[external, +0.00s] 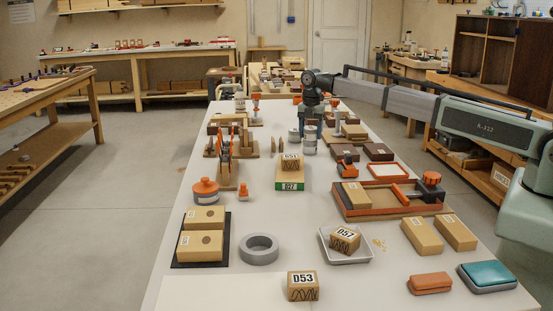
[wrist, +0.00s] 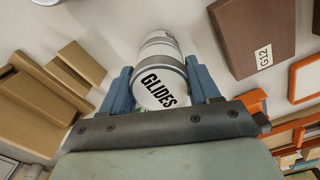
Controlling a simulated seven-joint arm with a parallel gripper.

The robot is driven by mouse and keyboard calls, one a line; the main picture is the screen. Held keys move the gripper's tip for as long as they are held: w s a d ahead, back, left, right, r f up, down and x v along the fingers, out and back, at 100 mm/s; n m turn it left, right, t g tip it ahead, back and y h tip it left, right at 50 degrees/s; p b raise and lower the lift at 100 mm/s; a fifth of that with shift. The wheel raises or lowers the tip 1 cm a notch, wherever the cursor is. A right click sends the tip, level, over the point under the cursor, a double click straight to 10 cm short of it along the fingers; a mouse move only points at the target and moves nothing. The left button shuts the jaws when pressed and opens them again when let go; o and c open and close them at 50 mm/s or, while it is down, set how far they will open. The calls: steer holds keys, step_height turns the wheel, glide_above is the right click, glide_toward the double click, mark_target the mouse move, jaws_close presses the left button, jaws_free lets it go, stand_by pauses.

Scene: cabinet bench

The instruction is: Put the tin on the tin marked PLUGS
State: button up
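My gripper (external: 311,122) points down over the middle of the bench. In the wrist view its blue fingers (wrist: 161,78) lie along both sides of a pale tin (wrist: 165,88), whose lid reads GLIDES, and appear to grip it. Beyond that tin, a second pale cylindrical part (wrist: 158,42) with small lettering shows, lined up with it. I cannot tell for sure whether this is another tin under it. In the external view a pale cylinder (external: 310,142) stands directly below my fingers. No PLUGS marking can be read in either view.
A brown block marked G12 (wrist: 252,38) lies right of the tin, with an orange frame (wrist: 304,77) beyond. Tan blocks (wrist: 82,62) lie to the left. In the external view, a block on a green-edged box (external: 289,186) stands nearer the camera. Bare bench shows around the grey ring (external: 259,250).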

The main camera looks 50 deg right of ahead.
mark_target(311, 127)
steer(key=o, duration=0.5)
step_height(311, 127, up, 12)
steer(key=shift+r, duration=0.15)
stand_by(0.5)
